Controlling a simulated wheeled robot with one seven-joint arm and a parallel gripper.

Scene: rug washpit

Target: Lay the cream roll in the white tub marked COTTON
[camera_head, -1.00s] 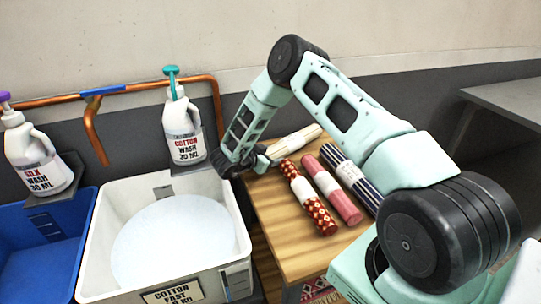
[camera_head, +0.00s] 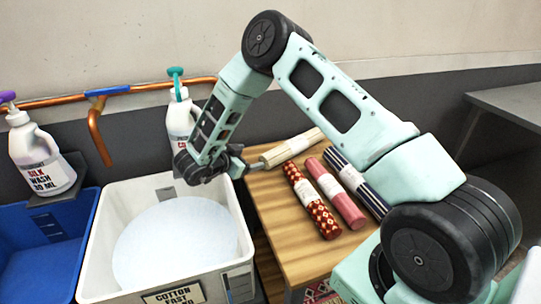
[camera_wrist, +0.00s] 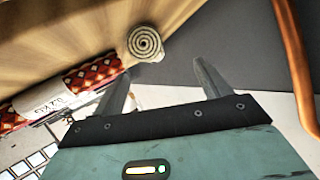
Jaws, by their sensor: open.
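The cream roll (camera_head: 292,147) lies on the wooden table at the back left, beside the other rolls. In the wrist view its spiral end (camera_wrist: 146,43) faces the camera, just beyond and between the fingertips. My gripper (camera_head: 241,165) is level with the roll's left end in the head view, its fingers partly hidden by the wrist. The wrist view shows my gripper (camera_wrist: 162,78) open, with nothing between its fingers. The white tub (camera_head: 212,280) marked COTTON stands left of the table, with pale water (camera_head: 175,245) inside. My wrist hangs over its back right corner.
A red patterned roll (camera_head: 311,200), a pink roll (camera_head: 337,195) and a dark striped roll (camera_head: 358,183) share the wooden table (camera_head: 283,235). A COTTON wash bottle (camera_head: 182,120) stands behind my arm. A copper pipe (camera_head: 97,135) runs along the wall. A blue tub (camera_head: 40,265) is at left.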

